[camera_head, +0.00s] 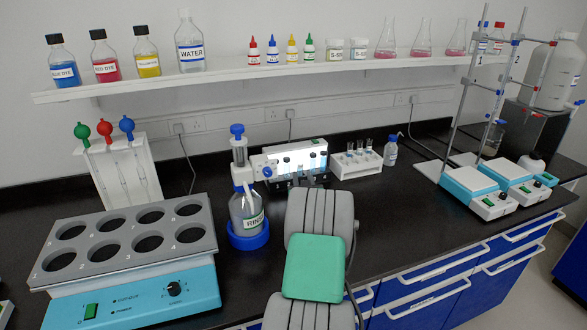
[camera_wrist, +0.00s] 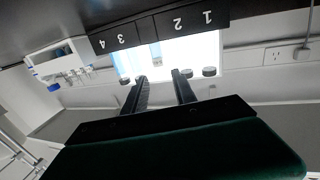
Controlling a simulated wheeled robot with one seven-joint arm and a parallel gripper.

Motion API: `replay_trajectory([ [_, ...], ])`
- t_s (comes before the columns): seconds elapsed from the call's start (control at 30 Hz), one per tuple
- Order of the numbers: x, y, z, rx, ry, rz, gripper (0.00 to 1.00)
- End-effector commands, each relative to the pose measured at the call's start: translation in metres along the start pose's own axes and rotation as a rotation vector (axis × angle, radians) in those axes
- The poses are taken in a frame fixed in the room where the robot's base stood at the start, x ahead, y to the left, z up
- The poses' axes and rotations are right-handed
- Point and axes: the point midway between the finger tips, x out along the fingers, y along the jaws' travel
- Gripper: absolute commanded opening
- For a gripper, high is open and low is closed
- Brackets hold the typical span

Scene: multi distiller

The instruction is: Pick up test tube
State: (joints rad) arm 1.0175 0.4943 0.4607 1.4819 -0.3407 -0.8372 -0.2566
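My gripper (camera_head: 303,176) is close in front of this panel, partly hidden by my green-topped arm. In the wrist view, which is upside down, my gripper (camera_wrist: 159,83) has its two dark fingers apart. Round dark caps (camera_wrist: 208,71) show to the right of the fingers and beside the left one. I cannot clearly make out a tube between the fingers.
A white rack (camera_head: 357,169) with several tubes stands right of the instrument. A rinse bottle (camera_head: 244,208) in a blue holder stands close to my arm on the left. The shelf (camera_head: 250,78) above holds bottles and flasks.

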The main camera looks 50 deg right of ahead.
Motion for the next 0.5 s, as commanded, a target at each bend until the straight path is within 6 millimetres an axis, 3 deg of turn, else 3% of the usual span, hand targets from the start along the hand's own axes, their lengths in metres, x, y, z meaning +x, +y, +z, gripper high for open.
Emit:
replay_trajectory([
  [0.5,0.073,0.002,0.0,0.0,0.0,0.002,0.33],
])
